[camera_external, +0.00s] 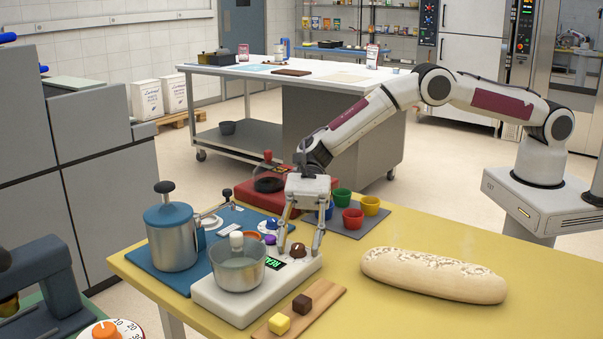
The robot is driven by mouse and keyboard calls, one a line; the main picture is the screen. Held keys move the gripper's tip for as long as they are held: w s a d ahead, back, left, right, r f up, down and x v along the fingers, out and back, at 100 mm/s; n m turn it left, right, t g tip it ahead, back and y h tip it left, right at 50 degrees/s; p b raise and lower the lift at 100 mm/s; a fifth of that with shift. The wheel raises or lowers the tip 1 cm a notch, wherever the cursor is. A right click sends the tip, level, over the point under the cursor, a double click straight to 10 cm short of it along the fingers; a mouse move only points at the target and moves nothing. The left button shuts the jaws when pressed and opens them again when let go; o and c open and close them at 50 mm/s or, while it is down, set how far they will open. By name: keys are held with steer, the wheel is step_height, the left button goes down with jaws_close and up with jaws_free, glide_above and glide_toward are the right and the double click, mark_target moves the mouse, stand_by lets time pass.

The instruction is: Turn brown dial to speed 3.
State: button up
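The brown dial (298,250) sits on top of a white appliance (245,305), at its far right end, beside a small display (276,263) with green lettering. A metal pot (238,270) stands on the appliance's near left part. My gripper (299,251) points down over the dial with its fingers spread. One fingertip is left of the dial and the other right of it, with visible gaps between them. I cannot make out speed marks around the dial or its setting.
A steel canister (172,240) with a blue lid stands on a blue mat (150,262) to the left. Colored cups (353,218) and a red box (255,196) stand behind.

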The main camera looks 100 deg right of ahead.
steer(key=c, duration=1)
steer(key=shift+s+a+m+t+h, duration=0.1)
steer(key=shift+s+m+t+h, duration=0.1)
steer(key=shift+m+t+h, duration=0.7)
steer(key=shift+s+a+m+t+h, duration=0.15)
steer(key=shift+m+t+h, duration=0.25)
steer(key=shift+m+t, duration=0.95)
steer(key=shift+s+a+m+t+h, duration=0.1)
steer(key=shift+m+t+h, duration=1.55)
steer(key=shift+m+h, duration=0.6)
steer(key=o, duration=1.1)
steer(key=shift+y, duration=0.25)
steer(key=shift+s, duration=0.15)
steer(key=shift+v, duration=5.9)
